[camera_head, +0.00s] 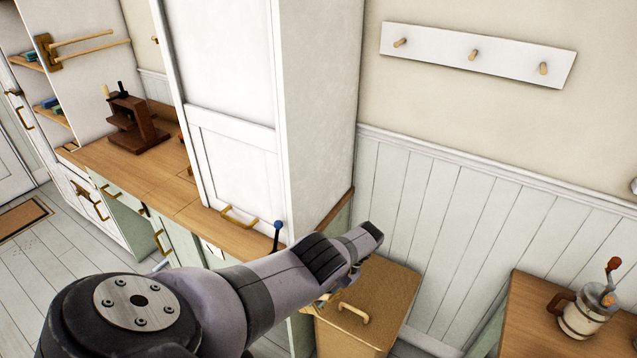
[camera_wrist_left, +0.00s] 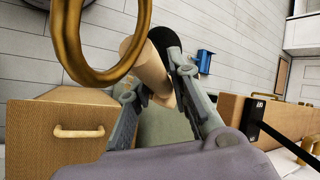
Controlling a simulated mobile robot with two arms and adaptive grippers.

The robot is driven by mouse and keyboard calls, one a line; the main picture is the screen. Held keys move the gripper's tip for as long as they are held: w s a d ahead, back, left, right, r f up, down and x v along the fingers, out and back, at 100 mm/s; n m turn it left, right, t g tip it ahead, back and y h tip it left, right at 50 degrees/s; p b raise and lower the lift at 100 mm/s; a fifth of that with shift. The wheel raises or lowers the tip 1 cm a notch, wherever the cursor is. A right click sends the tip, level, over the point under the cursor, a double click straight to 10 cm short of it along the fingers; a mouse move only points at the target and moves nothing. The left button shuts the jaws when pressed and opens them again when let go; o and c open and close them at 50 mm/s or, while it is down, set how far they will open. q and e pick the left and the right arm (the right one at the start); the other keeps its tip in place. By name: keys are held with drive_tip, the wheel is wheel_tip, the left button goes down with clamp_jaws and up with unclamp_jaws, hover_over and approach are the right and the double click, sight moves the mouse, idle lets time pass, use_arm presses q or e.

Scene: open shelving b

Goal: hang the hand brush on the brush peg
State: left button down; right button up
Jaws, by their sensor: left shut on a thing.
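My left arm reaches in from the lower left in the head view, and its gripper is mostly hidden behind my wrist there. In the left wrist view my left gripper (camera_wrist_left: 155,80) is shut on a pale wooden, rounded piece with a dark end, which looks like part of the hand brush (camera_wrist_left: 149,68). Its bristles cannot be made out. A large brass-coloured ring (camera_wrist_left: 68,45) is close to the camera; whether it joins the brush is unclear. A white rail with three wooden pegs, including a middle peg (camera_head: 473,55), is on the wall; which one is the brush peg is unclear.
A tall white cabinet (camera_head: 319,110) stands left of the peg rail. A tan box with a handle (camera_head: 385,290) is below, beside my wrist. The wall below the rail is clear.

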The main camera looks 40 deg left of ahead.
use_arm(q)
drive_tip(key=shift+s+d+r+n+h, duration=0.15)
drive_tip(key=shift+n+h, duration=0.25)
drive_tip(key=shift+n, duration=0.05)
drive_tip(key=shift+s+d+r+n+h, duration=0.1)
drive_tip(key=shift+s+d+n+h, duration=0.05)
drive_tip(key=shift+n+h, duration=0.3)
drive_tip(key=shift+d, duration=0.1)
drive_tip(key=shift+s+d+r+n+h, duration=0.1)
drive_tip(key=shift+s+n+h, duration=0.15)
drive_tip(key=shift+n+h, duration=0.3)
drive_tip(key=shift+d+n+h, duration=0.45)
drive_tip(key=shift+n+h, duration=0.45)
drive_tip(key=shift+n, duration=0.25)
drive_tip(key=shift+s, duration=0.1)
drive_tip(key=shift+n+h, duration=0.3)
drive_tip(key=shift+n, duration=0.1)
